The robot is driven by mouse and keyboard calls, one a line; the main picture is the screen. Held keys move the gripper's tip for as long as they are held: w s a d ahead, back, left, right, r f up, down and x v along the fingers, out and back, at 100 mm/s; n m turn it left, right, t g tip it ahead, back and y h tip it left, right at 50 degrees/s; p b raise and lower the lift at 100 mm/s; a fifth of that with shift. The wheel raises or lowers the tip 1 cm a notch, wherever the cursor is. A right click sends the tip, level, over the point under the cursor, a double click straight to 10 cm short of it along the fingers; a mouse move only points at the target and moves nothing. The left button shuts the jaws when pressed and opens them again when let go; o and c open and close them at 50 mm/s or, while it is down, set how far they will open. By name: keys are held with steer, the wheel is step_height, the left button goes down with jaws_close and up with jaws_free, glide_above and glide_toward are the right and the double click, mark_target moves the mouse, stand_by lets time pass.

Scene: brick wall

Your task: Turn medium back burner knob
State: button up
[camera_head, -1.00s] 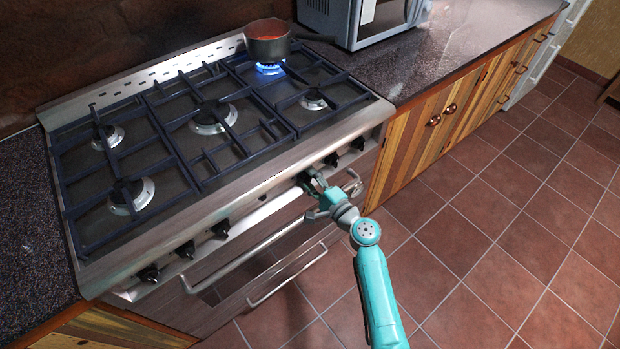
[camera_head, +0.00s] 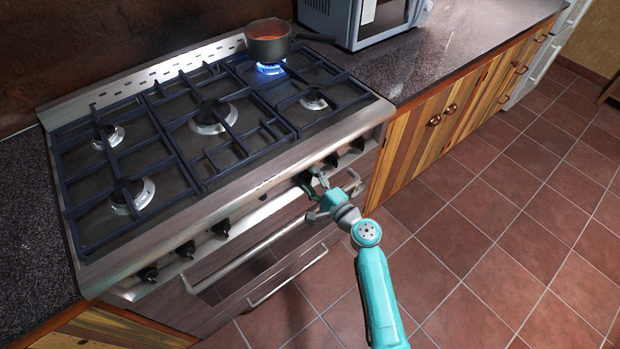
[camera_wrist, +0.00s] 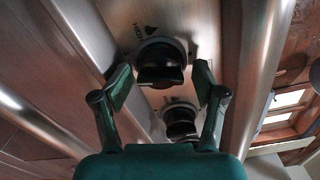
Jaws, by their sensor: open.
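The stove (camera_head: 165,278) has a row of black knobs along its front panel. In the wrist view, one black knob (camera_wrist: 160,66) with a "HIGH" mark beside it lies between the fingertips of my gripper (camera_wrist: 161,84). The fingers are spread on either side of this knob, with gaps showing. A second knob (camera_wrist: 180,121) shows lower in that view, behind the first. In the head view, my gripper (camera_head: 313,181) is at the right half of the panel and partly hides the knob there. A blue flame (camera_head: 270,69) burns at the back right burner.
A grey pot (camera_head: 268,48) with red contents sits over the flame. Oven handles (camera_head: 285,275) run below the knobs, close under my gripper. A microwave (camera_head: 345,22) stands on the counter at right. The tiled floor (camera_head: 480,245) is clear.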

steer(key=v, duration=0.7)
steer(key=shift+s+d, duration=0.2)
steer(key=shift+s, duration=0.15)
steer(key=s+d+f+n+g+h, duration=0.1)
steer(key=s+d+f+n+h, duration=0.2)
steer(key=s, duration=0.9)
steer(key=s+d+f+n+h, duration=0.1)
steer(key=s+d+f+h, duration=0.35)
steer(key=s, duration=0.85)
steer(key=s+d+r+n+h, duration=0.2)
steer(key=s+r+n, duration=0.8)
steer(key=s+r, duration=0.6)
steer(key=s, duration=0.3)
steer(key=shift+s+d+t, duration=0.4)
